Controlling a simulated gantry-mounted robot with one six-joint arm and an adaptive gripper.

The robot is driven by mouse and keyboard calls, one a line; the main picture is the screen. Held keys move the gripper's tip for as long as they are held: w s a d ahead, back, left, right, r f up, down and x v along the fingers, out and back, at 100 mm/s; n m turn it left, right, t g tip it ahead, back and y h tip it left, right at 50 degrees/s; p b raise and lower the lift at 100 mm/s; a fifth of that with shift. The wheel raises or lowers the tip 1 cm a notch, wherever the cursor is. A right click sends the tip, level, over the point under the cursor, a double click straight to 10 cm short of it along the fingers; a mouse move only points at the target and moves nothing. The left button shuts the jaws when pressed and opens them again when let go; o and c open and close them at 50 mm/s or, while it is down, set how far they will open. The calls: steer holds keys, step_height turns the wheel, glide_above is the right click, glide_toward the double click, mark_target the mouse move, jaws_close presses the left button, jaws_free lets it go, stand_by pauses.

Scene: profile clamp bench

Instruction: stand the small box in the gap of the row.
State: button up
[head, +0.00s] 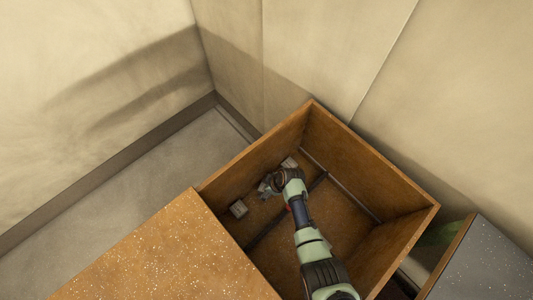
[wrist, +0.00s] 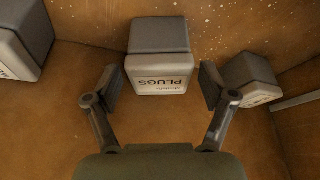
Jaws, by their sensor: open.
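The small box (wrist: 160,80) is grey on top with a pale front, labelled "PLUGS", which reads upside down in the wrist view. It stands between two similar boxes, a left one (wrist: 22,40) cut off by the frame and a right one (wrist: 248,78) partly behind a finger. There is space on both sides of it, more on the left. My gripper (wrist: 161,88) is open, one finger on each side of the small box, with visible space at both sides. In the head view my gripper (head: 268,188) is down inside the wooden bin, covering the small box.
The wooden bin (head: 375,180) has high walls around my arm. Two boxes show in it, one nearer (head: 238,208) and one farther (head: 289,163). A speckled surface (head: 165,255) adjoins at left; the bin's right floor is clear.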

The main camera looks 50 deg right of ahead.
steer(key=shift+r+p, duration=0.35)
steer(key=p+v, duration=0.6)
steer(key=v, duration=0.5)
steer(key=shift+s+r+p, duration=0.2)
steer(key=shift+r+p, duration=0.1)
steer(key=shift+p, duration=0.05)
